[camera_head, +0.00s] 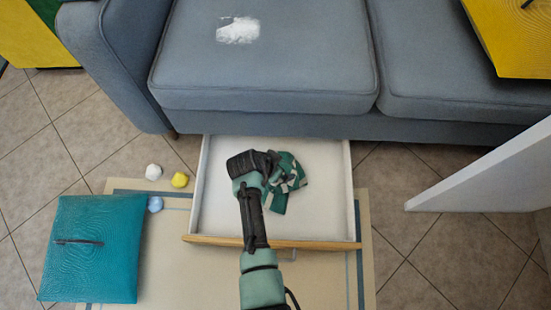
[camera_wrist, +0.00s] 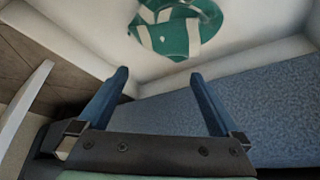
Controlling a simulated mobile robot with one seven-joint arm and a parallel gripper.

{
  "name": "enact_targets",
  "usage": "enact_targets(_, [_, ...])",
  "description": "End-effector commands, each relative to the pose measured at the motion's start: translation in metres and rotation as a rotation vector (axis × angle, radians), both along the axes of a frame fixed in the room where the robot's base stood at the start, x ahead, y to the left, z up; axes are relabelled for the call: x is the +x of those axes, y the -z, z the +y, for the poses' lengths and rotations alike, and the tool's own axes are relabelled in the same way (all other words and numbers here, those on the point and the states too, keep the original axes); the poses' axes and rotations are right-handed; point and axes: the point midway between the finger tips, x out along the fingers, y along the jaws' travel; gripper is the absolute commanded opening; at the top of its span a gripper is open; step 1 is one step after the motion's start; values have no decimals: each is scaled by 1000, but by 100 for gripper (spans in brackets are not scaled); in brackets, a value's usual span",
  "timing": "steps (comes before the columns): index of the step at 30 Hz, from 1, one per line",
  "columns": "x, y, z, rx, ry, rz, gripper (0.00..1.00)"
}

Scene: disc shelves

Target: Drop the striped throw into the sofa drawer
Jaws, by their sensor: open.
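The striped throw (camera_head: 289,175), green with pale stripes, lies crumpled on the floor of the open sofa drawer (camera_head: 215,212). In the head view my arm and gripper hide part of it. My gripper (camera_head: 262,163) is over the drawer beside the throw. In the wrist view the throw (camera_wrist: 178,35) lies beyond the fingertips, clear of them. My gripper (camera_wrist: 158,78) is open, with nothing between its two blue fingers. The drawer's pale inside (camera_wrist: 255,30) also shows there.
The grey-blue sofa (camera_head: 265,60) stands behind the drawer, with a white patch (camera_head: 238,30) on its seat. A teal cushion (camera_head: 95,245) and several small balls (camera_head: 180,180) lie left. A white panel (camera_head: 485,175) stands right. A yellow cushion (camera_head: 515,40) is on the sofa.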

Motion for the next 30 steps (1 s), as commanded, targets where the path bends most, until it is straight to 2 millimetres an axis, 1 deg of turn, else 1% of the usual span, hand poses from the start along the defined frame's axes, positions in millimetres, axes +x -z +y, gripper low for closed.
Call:
enact_targets(1, [0, -9, 0, 12, 2, 15, 100])
enact_targets(9, [-5, -25, 4, 83, 2, 107, 100])
enact_targets(13, [-7, -27, 6, 103, 0, 133, 100])
enact_targets(23, [-8, -26, 6, 106, -1, 136, 100])
enact_targets(26, [-9, -33, 7, 106, -2, 135, 100])
enact_targets(29, [-11, -47, 10, 105, -2, 136, 100])
enact_targets(30, [-13, -54, 11, 106, -2, 135, 100])
